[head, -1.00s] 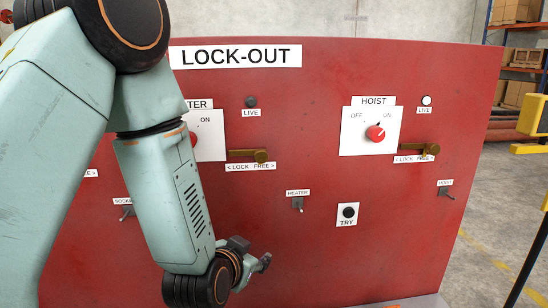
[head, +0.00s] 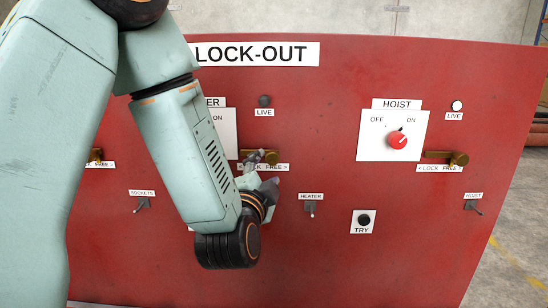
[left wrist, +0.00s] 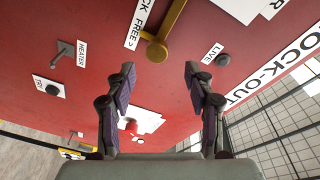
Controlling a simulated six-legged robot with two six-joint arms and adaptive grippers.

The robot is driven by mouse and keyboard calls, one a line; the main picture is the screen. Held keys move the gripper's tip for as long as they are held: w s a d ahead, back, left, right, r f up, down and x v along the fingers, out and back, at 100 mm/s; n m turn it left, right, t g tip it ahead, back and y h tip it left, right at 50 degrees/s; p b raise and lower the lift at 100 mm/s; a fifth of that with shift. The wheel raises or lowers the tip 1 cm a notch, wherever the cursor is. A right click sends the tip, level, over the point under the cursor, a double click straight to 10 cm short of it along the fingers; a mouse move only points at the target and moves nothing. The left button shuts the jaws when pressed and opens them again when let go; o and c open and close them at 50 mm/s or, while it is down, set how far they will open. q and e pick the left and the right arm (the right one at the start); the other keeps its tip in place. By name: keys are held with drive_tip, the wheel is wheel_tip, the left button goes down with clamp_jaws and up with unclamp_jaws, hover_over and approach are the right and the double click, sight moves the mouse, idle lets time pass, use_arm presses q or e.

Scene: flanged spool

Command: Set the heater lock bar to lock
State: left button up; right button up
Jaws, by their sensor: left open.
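The heater lock bar (head: 246,155) is a brass bar with a round knob on the red lock-out panel, above a "LOCK FREE" label. It also shows in the left wrist view (left wrist: 171,25), with its knob (left wrist: 157,52) at the FREE end of the label. My left gripper (head: 266,169) is in front of the bar's knob end and partly covers the label. In the left wrist view my left gripper (left wrist: 160,71) is open and empty. The knob appears just beyond the gap between its fingertips, with no contact visible. My right gripper is not in view.
My left arm hides most of the heater switch plate (head: 231,130). The heater live lamp (head: 264,101) is dark; the hoist live lamp (head: 456,105) is white. The heater toggle (head: 310,208), TRY button (head: 363,220) and hoist lock bar (head: 440,155) stand right of the gripper.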

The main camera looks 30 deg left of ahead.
sight(271, 159)
use_arm(q)
drive_tip(key=x, duration=0.5)
drive_tip(key=p+x, duration=0.1)
drive_tip(key=x, duration=0.1)
drive_tip(key=shift+w+a+f, duration=0.2)
drive_tip(key=shift+a+f, duration=0.1)
drive_tip(key=shift+w+d+r, duration=0.15)
drive_tip(key=shift+d+r, duration=0.2)
drive_tip(key=shift+d, duration=0.1)
drive_tip(key=shift+w+a+f, duration=0.15)
drive_tip(key=shift+w+f, duration=0.05)
drive_tip(key=shift+w, duration=0.05)
drive_tip(key=shift+a+f, duration=0.15)
drive_tip(key=shift+a, duration=0.15)
drive_tip(key=c, duration=0.3)
drive_tip(key=shift+s+d+r, duration=0.15)
drive_tip(key=shift+d+r, duration=0.05)
drive_tip(key=shift+d, duration=0.05)
drive_tip(key=c, duration=0.4)
clamp_jaws()
